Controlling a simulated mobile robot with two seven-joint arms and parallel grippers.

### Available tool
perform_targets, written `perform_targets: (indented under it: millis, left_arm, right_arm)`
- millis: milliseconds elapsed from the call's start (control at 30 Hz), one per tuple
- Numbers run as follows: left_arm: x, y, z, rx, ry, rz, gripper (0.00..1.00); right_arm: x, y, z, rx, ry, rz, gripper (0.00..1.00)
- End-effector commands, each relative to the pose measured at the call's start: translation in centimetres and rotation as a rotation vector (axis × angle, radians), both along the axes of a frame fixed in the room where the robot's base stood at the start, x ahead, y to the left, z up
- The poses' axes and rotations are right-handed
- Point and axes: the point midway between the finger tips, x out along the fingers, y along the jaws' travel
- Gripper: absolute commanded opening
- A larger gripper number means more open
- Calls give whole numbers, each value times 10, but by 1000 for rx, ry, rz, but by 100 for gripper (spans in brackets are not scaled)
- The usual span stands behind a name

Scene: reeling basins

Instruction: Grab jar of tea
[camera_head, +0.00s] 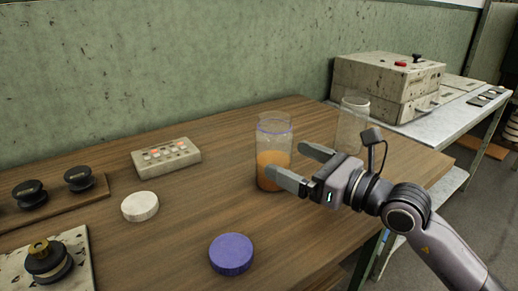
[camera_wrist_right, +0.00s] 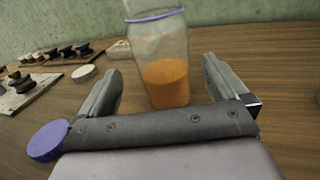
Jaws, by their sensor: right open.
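A clear jar (camera_head: 274,152) stands upright on the wooden table, with orange-brown contents in its lower part and a blue line around its rim. It also shows in the right wrist view (camera_wrist_right: 165,72), just ahead of and between my gripper's fingers. My right gripper (camera_head: 292,167) is open, coming from the right, its fingers level with the jar's lower half. In the head view the near finger overlaps the jar's lower right side. I cannot tell whether either finger touches it. My left gripper is not in view.
A second, empty-looking clear jar (camera_head: 351,125) stands behind my right gripper. A blue lid (camera_head: 231,254) and a white lid (camera_head: 140,206) lie on the table (camera_head: 190,227). A button box (camera_head: 166,157) and black knobs are at left. A green wall closes the back.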

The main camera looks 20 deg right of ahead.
Motion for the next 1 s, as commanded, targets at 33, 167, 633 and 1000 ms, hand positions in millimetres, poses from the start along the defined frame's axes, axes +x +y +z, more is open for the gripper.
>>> perform_targets:
  millis: [33, 167, 633, 1000]
  left_arm:
    - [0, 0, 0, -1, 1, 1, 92]
    - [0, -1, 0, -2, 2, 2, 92]
    - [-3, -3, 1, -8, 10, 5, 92]
    - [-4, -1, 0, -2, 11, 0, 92]
  right_arm:
    - [1, 0, 0, -5, 0, -2, 100]
    - [8, 4, 0, -8, 1, -4, 100]
    - [47, 29, 6, -6, 0, -2, 100]
    - [60, 39, 4, -6, 1, -2, 100]
